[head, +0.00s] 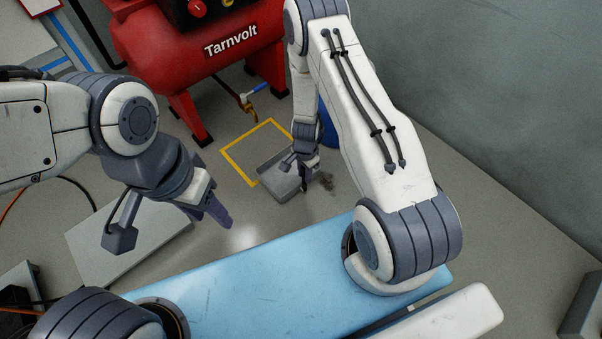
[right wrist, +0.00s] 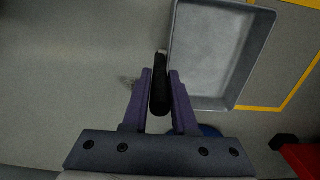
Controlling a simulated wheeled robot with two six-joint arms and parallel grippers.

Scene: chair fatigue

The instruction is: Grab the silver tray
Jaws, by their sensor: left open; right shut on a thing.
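The silver tray (head: 279,182) lies on the grey floor in front of the red compressor, partly behind my right gripper in the head view. In the right wrist view the tray (right wrist: 213,48) is a shallow rectangular pan with raised rims. My right gripper (head: 306,177) is at the tray's right side. In the right wrist view its purple fingers (right wrist: 161,76) are shut on a black handle (right wrist: 160,92) at the tray's edge. My left gripper (head: 218,213) is open and empty, left of the tray and above the floor.
A yellow floor outline (head: 236,157) runs around the tray's far side. A red Tarnvolt compressor (head: 215,60) stands behind it, with a blue-handled valve (head: 257,88). A blue object (head: 328,125) is partly hidden by my right arm. A grey wall (head: 500,90) bounds the right.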

